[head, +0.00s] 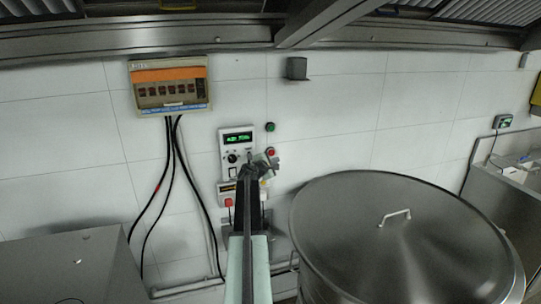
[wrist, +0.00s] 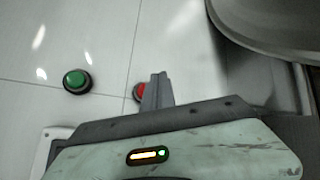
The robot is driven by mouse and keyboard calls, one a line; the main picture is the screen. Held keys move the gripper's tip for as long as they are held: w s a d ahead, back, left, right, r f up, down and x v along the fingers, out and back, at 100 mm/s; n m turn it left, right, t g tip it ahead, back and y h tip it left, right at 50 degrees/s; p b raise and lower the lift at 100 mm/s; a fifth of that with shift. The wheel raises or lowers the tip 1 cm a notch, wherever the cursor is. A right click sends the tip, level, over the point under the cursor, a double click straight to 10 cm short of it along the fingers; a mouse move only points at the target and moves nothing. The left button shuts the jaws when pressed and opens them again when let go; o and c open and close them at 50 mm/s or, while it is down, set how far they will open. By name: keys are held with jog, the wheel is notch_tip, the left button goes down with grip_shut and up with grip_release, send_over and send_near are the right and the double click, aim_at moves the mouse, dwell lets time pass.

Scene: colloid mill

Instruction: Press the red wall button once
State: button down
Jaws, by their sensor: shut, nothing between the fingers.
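The red wall button (head: 271,151) is a small round button on the white tiled wall, just below a green button (head: 270,127). In the wrist view the red button (wrist: 137,91) is partly hidden behind my gripper's fingers, and the green button (wrist: 76,81) shows whole to the left. My gripper (head: 269,160) is shut and empty, close to the red button in the head view. In the wrist view the gripper (wrist: 158,78) overlaps the button's right side. I cannot tell whether they touch.
A control box (head: 237,145) with a lit green display is left of the buttons. A breaker panel (head: 169,84) with black cables hangs farther left. A large lidded steel vessel (head: 400,240) stands at right, and a steel cabinet (head: 72,266) at lower left.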

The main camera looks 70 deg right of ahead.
jog(key=shift+w+d, duration=1.2)
jog(key=shift+d, duration=0.3)
dwell(0.8)
jog(key=shift+w+d, duration=0.25)
jog(key=shift+w+d, duration=0.25)
jog(key=shift+d, duration=0.15)
dwell(0.7)
dwell(0.4)
jog(key=shift+s+a, duration=0.5)
jog(key=shift+a, duration=0.2)
jog(key=s+a, duration=0.1)
jog(key=a, duration=0.1)
jog(key=s+a, duration=0.2)
jog(key=shift+s, duration=0.1)
